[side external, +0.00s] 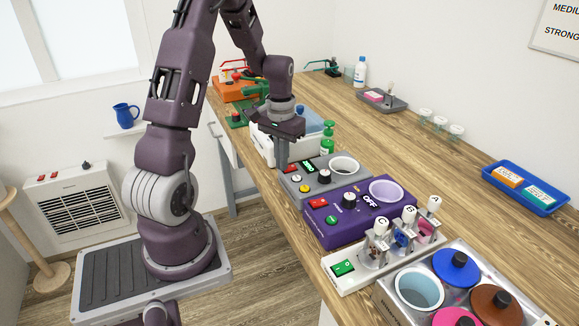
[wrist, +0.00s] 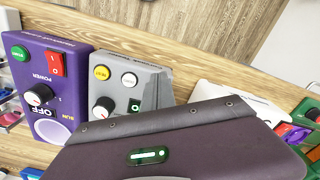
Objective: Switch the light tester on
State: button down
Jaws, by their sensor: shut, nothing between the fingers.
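I cannot tell for sure which device is the light tester. A purple box (side external: 335,225) has a red rocker switch (side external: 318,203), a green button, a black knob, a pale round cup and a display reading OFF; it also shows in the wrist view (wrist: 75,62), with the word POWER by the rocker. A grey box (side external: 318,190) beside it has a red switch (side external: 290,168), a lit green display, a knob, yellow and white buttons and a white cup. My gripper (side external: 282,167) is shut and empty, pointing down at the grey box's far left corner. Contact is unclear.
A white unit (side external: 350,282) with a green switch and parts lettered A, B and C stands nearer, beside a metal tray of coloured lids.

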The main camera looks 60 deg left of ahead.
notch_tip(320, 180, up, 7)
dwell(0.7)
jog(key=s+d+r+m+t, duration=0.1)
jog(key=d+r+m+t, duration=0.1)
jog(key=d+r, duration=0.85)
jog(key=s+d+r+m+t, duration=0.1)
jog(key=s+d+m+t, duration=0.2)
jog(key=s+d, duration=0.9)
jog(key=shift+s+d+m+t, duration=0.35)
jog(key=shift+d+m, duration=0.15)
jog(key=shift+d, duration=0.75)
